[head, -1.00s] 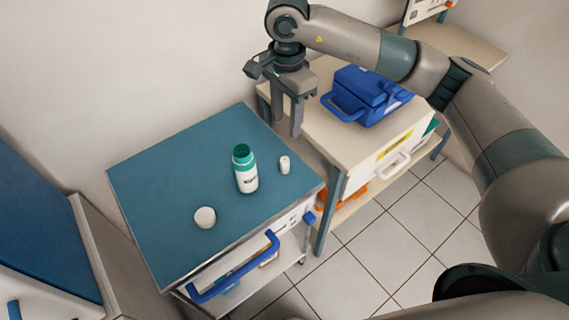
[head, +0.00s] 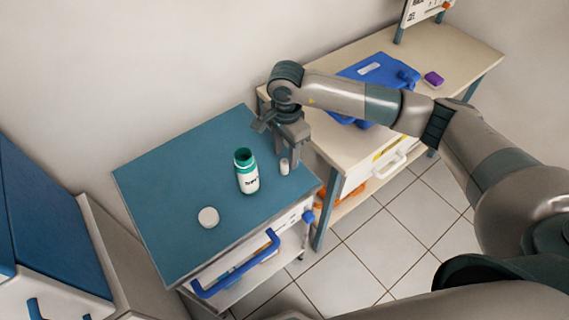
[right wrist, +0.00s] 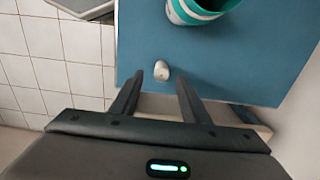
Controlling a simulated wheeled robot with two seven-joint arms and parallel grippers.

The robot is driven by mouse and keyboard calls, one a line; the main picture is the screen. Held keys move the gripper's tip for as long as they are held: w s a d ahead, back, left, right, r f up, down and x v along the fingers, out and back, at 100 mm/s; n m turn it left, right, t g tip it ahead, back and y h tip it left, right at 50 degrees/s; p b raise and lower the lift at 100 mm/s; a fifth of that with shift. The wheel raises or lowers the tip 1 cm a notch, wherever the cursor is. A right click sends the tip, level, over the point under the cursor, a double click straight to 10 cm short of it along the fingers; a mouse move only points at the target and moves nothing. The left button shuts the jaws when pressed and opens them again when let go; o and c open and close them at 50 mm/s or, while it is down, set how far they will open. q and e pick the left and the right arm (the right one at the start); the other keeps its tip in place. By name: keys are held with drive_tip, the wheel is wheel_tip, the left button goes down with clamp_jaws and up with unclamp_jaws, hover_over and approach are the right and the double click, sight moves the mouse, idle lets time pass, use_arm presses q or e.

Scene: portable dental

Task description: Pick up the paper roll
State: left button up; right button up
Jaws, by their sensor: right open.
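The paper roll, a small white upright cylinder (head: 284,167), stands on the blue-topped cart (head: 165,190), right of a white bottle with a green neck (head: 247,173). My right gripper (head: 287,158) is open and empty, low over the cart top right at the roll. In the right wrist view the roll (right wrist: 161,70) shows between the two spread fingertips (right wrist: 159,78), near their ends. I cannot tell whether the fingers touch it. My left gripper is not in view.
A round white item (head: 208,217) sits near the cart's front. A beige table (head: 450,55) behind right holds a blue case (head: 375,72) and a purple item (head: 433,79). A blue handle (head: 240,268) juts from the cart front. The cart's left half is clear.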

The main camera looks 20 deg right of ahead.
sight(284, 162)
drive_tip(key=shift+f, duration=0.1)
drive_tip(key=shift+a+f+p, duration=0.1)
drive_tip(key=shift+f+p, duration=0.6)
drive_tip(key=shift+p, duration=0.05)
wheel_tip(284, 162, down, 3)
drive_tip(key=shift+a+r+p, duration=0.1)
drive_tip(key=shift+p, duration=0.6)
drive_tip(key=shift+f, duration=0.5)
drive_tip(key=shift+w, duration=0.1)
clamp_jaws()
